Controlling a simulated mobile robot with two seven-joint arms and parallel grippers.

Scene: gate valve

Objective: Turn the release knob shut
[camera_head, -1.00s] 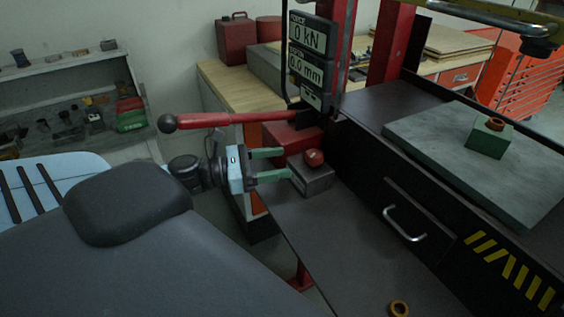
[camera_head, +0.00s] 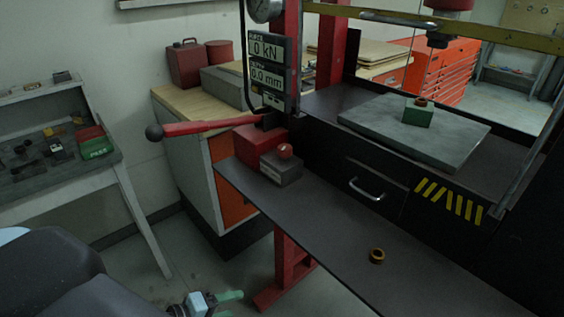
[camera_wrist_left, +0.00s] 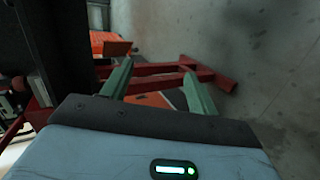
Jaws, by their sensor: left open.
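The release knob (camera_head: 285,151) is a small red ball-like knob on top of a grey block (camera_head: 283,169). The block sits at the left end of the dark press shelf, beside a red pump body (camera_head: 252,144). My left gripper (camera_head: 232,303) is at the bottom edge of the head view, low and well below and to the left of the knob, touching nothing. In the left wrist view its two green fingers (camera_wrist_left: 156,84) are spread apart with nothing between them. The knob cannot be made out in the wrist view. My right gripper is not in view.
A red lever with a black ball end (camera_head: 154,132) sticks out left from the pump. A brass ring (camera_head: 376,256) lies on the shelf (camera_head: 315,215). A green block (camera_head: 418,115) with a ring stands on the grey plate (camera_head: 395,138). Red press legs (camera_head: 285,270) stand below.

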